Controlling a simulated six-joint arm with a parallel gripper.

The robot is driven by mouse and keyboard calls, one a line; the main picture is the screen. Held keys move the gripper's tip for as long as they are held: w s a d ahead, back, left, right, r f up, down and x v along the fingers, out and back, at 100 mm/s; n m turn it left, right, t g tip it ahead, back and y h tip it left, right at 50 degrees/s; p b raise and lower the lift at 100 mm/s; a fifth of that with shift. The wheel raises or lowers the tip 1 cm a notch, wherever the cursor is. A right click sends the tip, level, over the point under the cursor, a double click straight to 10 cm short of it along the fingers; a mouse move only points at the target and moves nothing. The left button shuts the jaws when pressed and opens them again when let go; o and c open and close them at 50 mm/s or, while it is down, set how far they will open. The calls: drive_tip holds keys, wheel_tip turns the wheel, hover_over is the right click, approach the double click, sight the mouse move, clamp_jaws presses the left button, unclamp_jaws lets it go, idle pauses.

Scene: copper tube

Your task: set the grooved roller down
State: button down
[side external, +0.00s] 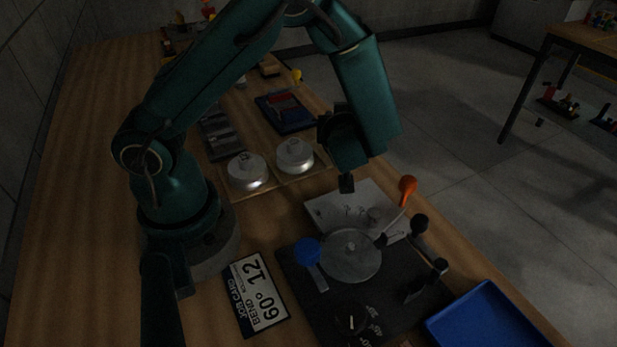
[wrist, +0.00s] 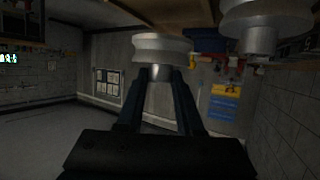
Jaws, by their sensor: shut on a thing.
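The grooved roller (wrist: 161,48) shows in the wrist view, pale metal with a groove round its rim. My gripper (wrist: 160,78) is shut on its short stem, with one dark finger on each side. The wrist view appears upside down, with the table at the top. I cannot tell whether the roller touches a surface. A second, similar roller (wrist: 262,20) stands nearer the camera at the upper right of the wrist view.
Two round metal pieces with stems, left (side external: 246,172) and right (side external: 295,156), sit on a tan board (side external: 278,190). The bender (side external: 350,256) with blue and orange knobs, a job card (side external: 256,292) and a blue tray (side external: 487,318) are in front.

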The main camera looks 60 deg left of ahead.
drive_tip(key=shift+f, duration=1.8)
drive_tip(key=c, duration=0.5)
unclamp_jaws()
drive_tip(key=shift+f, duration=0.1)
drive_tip(key=shift+c, duration=0.2)
